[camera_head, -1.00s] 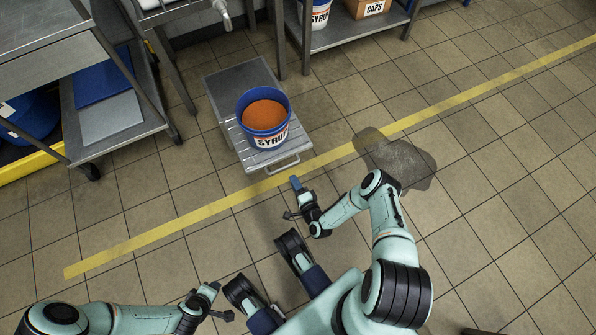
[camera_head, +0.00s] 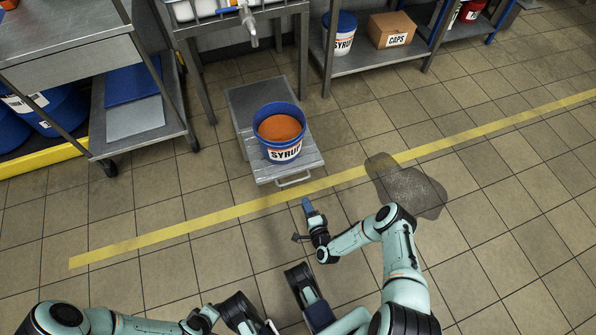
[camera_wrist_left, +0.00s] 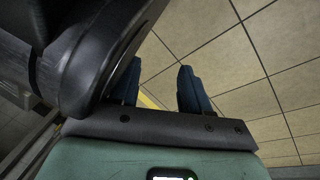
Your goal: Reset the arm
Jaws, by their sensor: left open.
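My right gripper (camera_head: 307,207) hangs over the tiled floor in the head view, in front of the metal platform. It is empty as far as I can see, its blue fingertip side-on, so the gap between fingers does not show. My left arm (camera_head: 130,325) lies along the bottom left of the head view. In the left wrist view my left gripper (camera_wrist_left: 160,68) has two dark blue fingers spread apart with only floor between them. Part of my own body covers the left of that view.
A blue syrup bucket (camera_head: 281,140) with orange contents stands on a low metal platform (camera_head: 262,98). A dark puddle (camera_head: 410,188) lies across the yellow floor line (camera_head: 210,217). A metal cart (camera_head: 145,138) stands left; a shelf (camera_head: 370,59) with a caps box (camera_head: 391,30) stands behind. Floor at right is clear.

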